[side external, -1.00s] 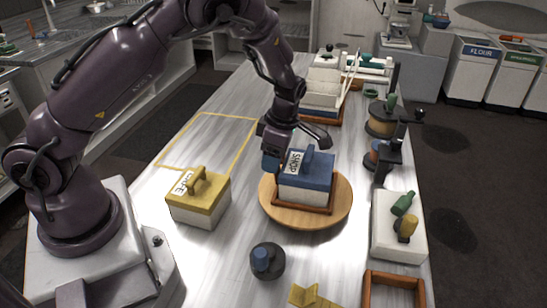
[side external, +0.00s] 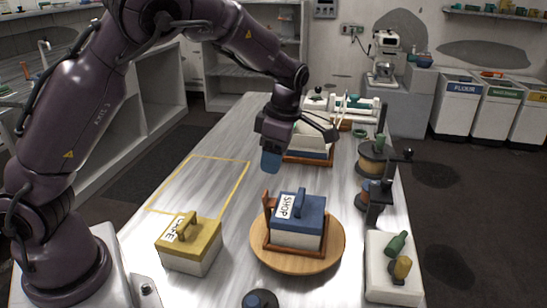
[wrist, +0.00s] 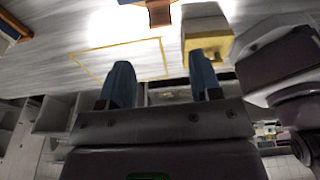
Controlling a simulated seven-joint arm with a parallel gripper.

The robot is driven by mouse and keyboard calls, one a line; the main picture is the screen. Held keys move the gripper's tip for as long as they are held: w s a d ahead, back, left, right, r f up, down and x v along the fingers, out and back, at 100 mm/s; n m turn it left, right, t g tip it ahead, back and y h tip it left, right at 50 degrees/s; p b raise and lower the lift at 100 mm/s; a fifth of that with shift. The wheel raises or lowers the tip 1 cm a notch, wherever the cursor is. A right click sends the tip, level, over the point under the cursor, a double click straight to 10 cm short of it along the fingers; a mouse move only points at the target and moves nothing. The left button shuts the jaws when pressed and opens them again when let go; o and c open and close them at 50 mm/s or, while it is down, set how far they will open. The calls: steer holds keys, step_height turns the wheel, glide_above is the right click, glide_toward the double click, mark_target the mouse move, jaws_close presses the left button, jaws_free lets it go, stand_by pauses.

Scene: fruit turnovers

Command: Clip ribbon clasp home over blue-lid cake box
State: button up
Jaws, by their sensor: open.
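The blue-lid cake box (side external: 312,216) has white sides and a "SHOP" label. It sits in a brown wooden frame (side external: 293,247) on a round wooden board (side external: 330,252). A brown upright piece (side external: 267,205) stands at the box's left side and looks tilted; I cannot tell if it is the ribbon clasp. It seems to show at the top of the wrist view (wrist: 160,14). My gripper (side external: 271,162) is above and behind the box, apart from it. Its blue fingers are spread with nothing between them in the wrist view (wrist: 160,82).
A yellow-lid "CAFE" box (side external: 190,245) stands left of the board. A yellow outline (side external: 205,160) marks bare table behind it. A dark round stand (side external: 260,300) is at the front. A white block with bottles (side external: 390,285) and dark posts line the right edge.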

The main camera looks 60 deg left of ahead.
steer(key=a, duration=0.2)
steer(key=a+n, duration=0.1)
steer(key=shift+s+a, duration=0.1)
steer(key=shift+s, duration=0.15)
steer(key=c, duration=0.7)
steer(key=s+a+n, duration=0.1)
steer(key=a, duration=0.1)
steer(key=s+a+f+h, duration=0.1)
steer(key=a, duration=0.1)
steer(key=s+a+n, duration=0.1)
steer(key=a, duration=0.1)
steer(key=shift+s+a+f+n+h, duration=0.15)
steer(key=shift+s+a+n+h, duration=0.05)
steer(key=shift+a+n+h, duration=0.15)
jaws_close()
steer(key=s+a+f+n+t+h, duration=0.4)
steer(key=s+a+n+h, duration=0.15)
steer(key=s+n, duration=0.4)
steer(key=w+d+f+n+t+h, duration=0.1)
steer(key=w+d+f+n+t, duration=0.3)
steer(key=w+d, duration=0.6)
steer(key=shift+d+f+n+t, duration=0.3)
steer(key=shift+d+f+n, duration=0.1)
steer(key=shift+d, duration=0.45)
